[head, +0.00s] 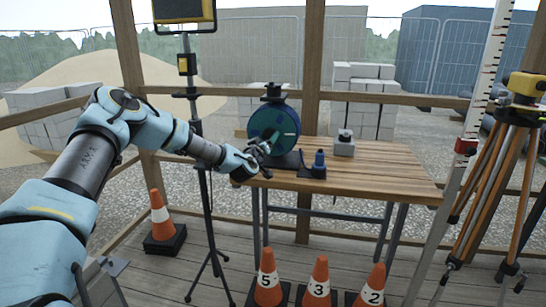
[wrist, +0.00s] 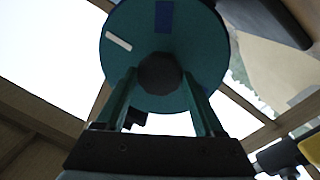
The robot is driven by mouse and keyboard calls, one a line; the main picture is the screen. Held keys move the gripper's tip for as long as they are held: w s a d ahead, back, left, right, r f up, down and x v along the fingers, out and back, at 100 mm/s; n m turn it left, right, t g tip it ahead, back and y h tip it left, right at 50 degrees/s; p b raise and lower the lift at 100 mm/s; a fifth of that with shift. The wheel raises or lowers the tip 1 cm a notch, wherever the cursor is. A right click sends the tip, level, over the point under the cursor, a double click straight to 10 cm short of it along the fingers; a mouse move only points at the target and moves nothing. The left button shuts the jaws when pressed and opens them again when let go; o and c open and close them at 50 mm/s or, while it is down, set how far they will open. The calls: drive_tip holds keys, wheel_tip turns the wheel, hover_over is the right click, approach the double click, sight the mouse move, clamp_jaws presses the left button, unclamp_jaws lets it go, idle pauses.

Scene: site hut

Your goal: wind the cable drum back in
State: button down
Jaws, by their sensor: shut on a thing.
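The cable drum (head: 276,119) is a teal disc standing upright on the wooden table at its back left. In the wrist view the drum's face (wrist: 195,40) fills the upper middle, with a white mark and a dark blue patch on it. My gripper (head: 264,148) is in front of the drum's lower face. In the wrist view my gripper (wrist: 160,78) has its two fingers on either side of a dark round knob (wrist: 160,72) and is shut on it. The knob's depth and its joint to the drum are hidden.
A lamp stand (head: 205,210) is close by the arm. Numbered cones (head: 319,282) stand before the table. A survey tripod (head: 500,170) is at right.

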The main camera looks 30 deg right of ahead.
drive_tip(key=shift+s+d+n+t+y+b, duration=0.1)
drive_tip(key=shift+n+t+y+b, duration=0.3)
drive_tip(key=shift+n+b, duration=4.35)
drive_tip(key=shift+d+n+t+y+b, duration=0.15)
drive_tip(key=shift+n+t+b, duration=0.45)
drive_tip(key=shift+n+b, duration=4.1)
drive_tip(key=shift+a+r+n, duration=0.1)
drive_tip(key=shift+r+n, duration=0.05)
drive_tip(key=shift+n, duration=0.2)
unclamp_jaws()
drive_tip(key=v, duration=1)
drive_tip(key=shift+s+a+b, duration=0.25)
drive_tip(key=shift+s+b, duration=0.1)
